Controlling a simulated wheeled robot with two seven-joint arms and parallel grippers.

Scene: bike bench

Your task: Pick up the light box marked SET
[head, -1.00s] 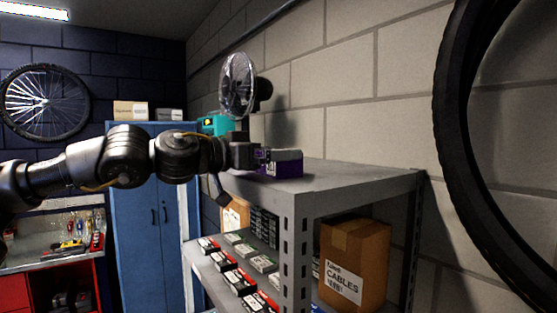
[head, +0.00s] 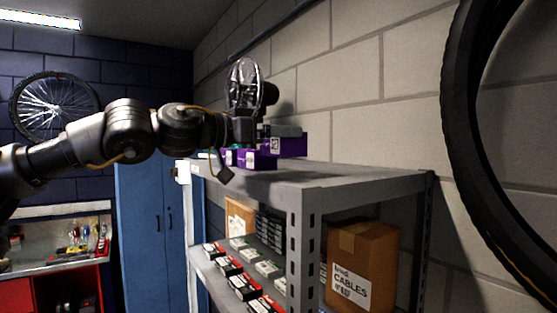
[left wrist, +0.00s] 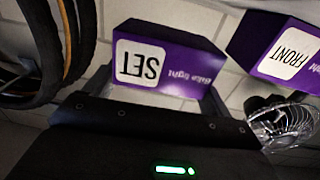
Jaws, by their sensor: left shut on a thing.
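The purple light box marked SET (left wrist: 168,82) fills the upper middle of the left wrist view, its label upside down there. In the head view the box (head: 292,147) is in my left gripper (head: 280,131), raised above the grey shelf top (head: 345,176). My right gripper is not in view.
Purple boxes (head: 256,161) stand on the shelf top below and left of the held box. A fan (head: 245,88) is behind my gripper. The block wall (head: 350,85) is close behind. The shelf top's right part is clear.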

